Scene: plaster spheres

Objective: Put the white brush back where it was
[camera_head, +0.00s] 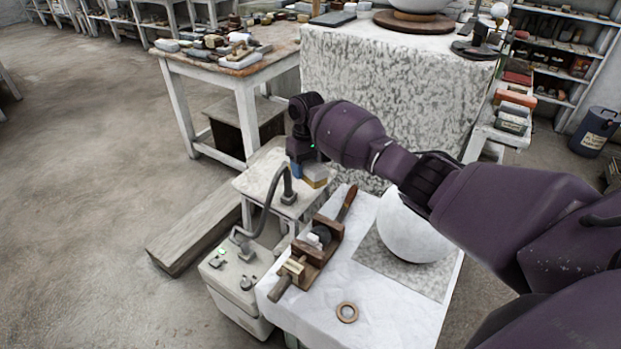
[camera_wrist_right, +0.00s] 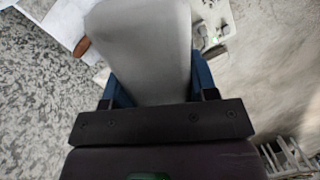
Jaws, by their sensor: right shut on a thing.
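My right gripper (camera_head: 303,170) reaches in from the right and points down above a small white stool (camera_head: 269,189). Its blue fingers are shut on a pale grey-white piece, which I take for the white brush (camera_head: 316,173). In the head view a tan lower part of the brush shows beside the fingers. In the right wrist view the brush (camera_wrist_right: 147,48) is a broad, pale, smooth shape between the blue fingers (camera_wrist_right: 155,90). The gripper hides part of it, and I cannot tell whether it touches the stool. My left gripper is not in view.
A white table (camera_head: 388,318) bears a wooden holder (camera_head: 318,252), a ring (camera_head: 347,312) and a white sphere (camera_head: 408,232) under my forearm. A bent grey hose (camera_head: 268,203) rises from a pale machine (camera_head: 232,278) beside the stool. A speckled block (camera_head: 390,85) stands behind.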

